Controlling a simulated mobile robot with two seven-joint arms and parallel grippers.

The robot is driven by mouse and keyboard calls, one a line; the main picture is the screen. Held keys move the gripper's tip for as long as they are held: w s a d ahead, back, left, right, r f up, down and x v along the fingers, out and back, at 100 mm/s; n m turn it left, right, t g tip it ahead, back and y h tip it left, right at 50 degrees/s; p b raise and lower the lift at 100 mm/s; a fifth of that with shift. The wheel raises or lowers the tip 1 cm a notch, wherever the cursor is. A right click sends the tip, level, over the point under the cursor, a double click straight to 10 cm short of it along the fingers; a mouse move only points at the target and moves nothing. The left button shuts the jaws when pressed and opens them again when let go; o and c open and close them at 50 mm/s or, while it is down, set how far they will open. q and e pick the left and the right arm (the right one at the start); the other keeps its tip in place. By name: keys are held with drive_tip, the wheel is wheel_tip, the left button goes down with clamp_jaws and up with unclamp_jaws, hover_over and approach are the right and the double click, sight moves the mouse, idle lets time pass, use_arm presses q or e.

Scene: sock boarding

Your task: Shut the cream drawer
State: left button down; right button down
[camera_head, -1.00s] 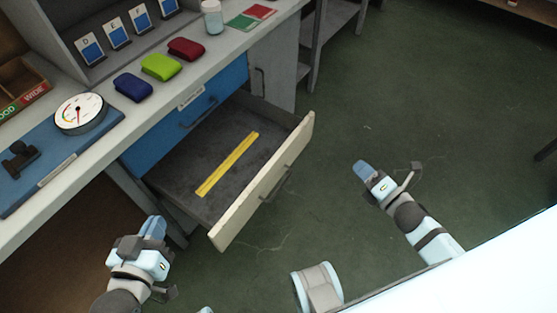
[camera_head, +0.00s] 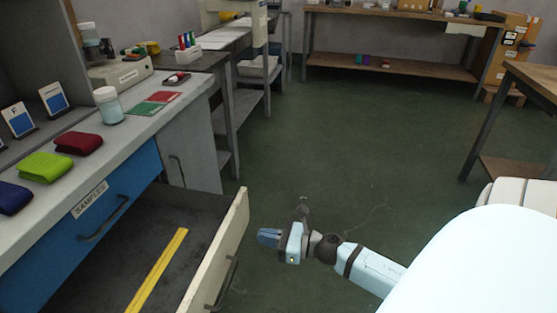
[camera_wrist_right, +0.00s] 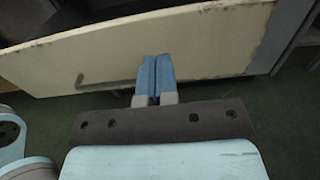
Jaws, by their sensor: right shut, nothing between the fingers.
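The cream drawer (camera_head: 222,258) stands pulled out below the blue drawer (camera_head: 100,222) of the workbench. A yellow ruler (camera_head: 158,270) lies inside it. Its dark handle (camera_head: 226,284) is on the cream front. My right gripper (camera_head: 268,236) is shut and empty, to the right of the drawer front in the head view. In the right wrist view the shut blue fingertips (camera_wrist_right: 155,72) point at the cream front (camera_wrist_right: 200,45), with the handle (camera_wrist_right: 108,84) to their left. I cannot tell whether they touch the front. My left gripper is out of view.
The bench top (camera_head: 140,133) holds a jar (camera_head: 108,104), red, green and blue folded socks and small cards. A grey cabinet door (camera_head: 188,165) is beyond the drawer. A wooden table (camera_head: 535,85) stands at the right. Green floor (camera_head: 370,150) is open between.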

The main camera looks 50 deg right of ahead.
sight(229, 229)
drive_tip(key=b+x, duration=0.1)
drive_tip(key=x, duration=0.6)
drive_tip(key=shift+w+a, duration=0.15)
drive_tip(key=shift+w, duration=0.05)
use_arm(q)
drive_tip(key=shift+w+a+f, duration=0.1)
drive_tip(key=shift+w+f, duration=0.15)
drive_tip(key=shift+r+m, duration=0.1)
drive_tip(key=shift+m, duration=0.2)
